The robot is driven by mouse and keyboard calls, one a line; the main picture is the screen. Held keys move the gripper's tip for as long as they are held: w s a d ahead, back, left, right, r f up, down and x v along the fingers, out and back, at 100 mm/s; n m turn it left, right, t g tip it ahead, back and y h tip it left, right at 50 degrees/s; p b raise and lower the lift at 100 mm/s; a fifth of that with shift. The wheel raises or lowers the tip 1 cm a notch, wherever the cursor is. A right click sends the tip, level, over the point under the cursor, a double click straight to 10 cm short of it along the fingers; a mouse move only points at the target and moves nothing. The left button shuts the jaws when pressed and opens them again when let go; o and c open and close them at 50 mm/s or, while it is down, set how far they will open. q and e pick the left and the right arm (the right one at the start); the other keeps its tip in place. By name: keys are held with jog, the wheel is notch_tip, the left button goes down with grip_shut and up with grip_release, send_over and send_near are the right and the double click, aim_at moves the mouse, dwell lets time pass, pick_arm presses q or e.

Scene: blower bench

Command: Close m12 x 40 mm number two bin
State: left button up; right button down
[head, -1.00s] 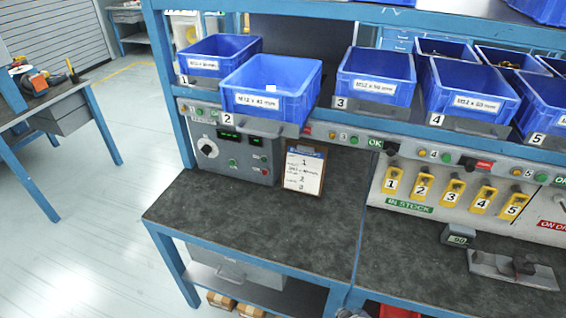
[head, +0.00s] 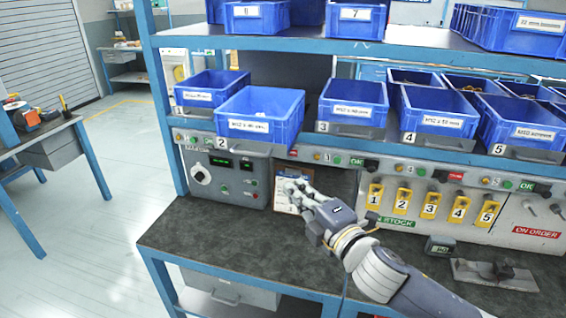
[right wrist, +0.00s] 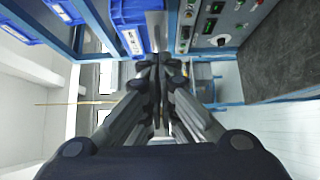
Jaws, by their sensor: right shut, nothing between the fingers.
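The number two bin (head: 259,120), blue with an M12 x 40 mm label, sits on the middle shelf above the number 2 tag. It juts forward of the bins beside it, on its pulled-out tray (head: 243,144). My right gripper (head: 288,187) is below and a little right of this bin, in front of the clipboard, apart from the bin. Its fingers are shut and empty. In the right wrist view the closed fingers (right wrist: 161,62) point toward the shelf, with a blue labelled bin just left of them. My left gripper is not in view.
The number one bin (head: 211,90) and number three bin (head: 353,101) stand further back on either side. A control box (head: 228,176) and clipboard (head: 281,199) are under the shelf. The dark worktop (head: 230,245) is mostly clear.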

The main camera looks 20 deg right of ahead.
jog(key=p, duration=0.3)
send_near(273, 152)
jog(key=a, duration=0.3)
jog(key=shift+w+d+f+p, duration=0.15)
jog(key=shift+w+d, duration=0.2)
jog(key=shift+w, duration=0.35)
jog(key=shift+w+d+r+p, duration=0.1)
jog(key=shift+w+d, duration=0.25)
jog(key=shift+w, duration=0.4)
jog(key=shift+w+d+f+p, duration=0.15)
jog(key=shift+w+d, duration=0.2)
jog(key=shift+w, duration=0.35)
jog(key=shift+r, duration=0.1)
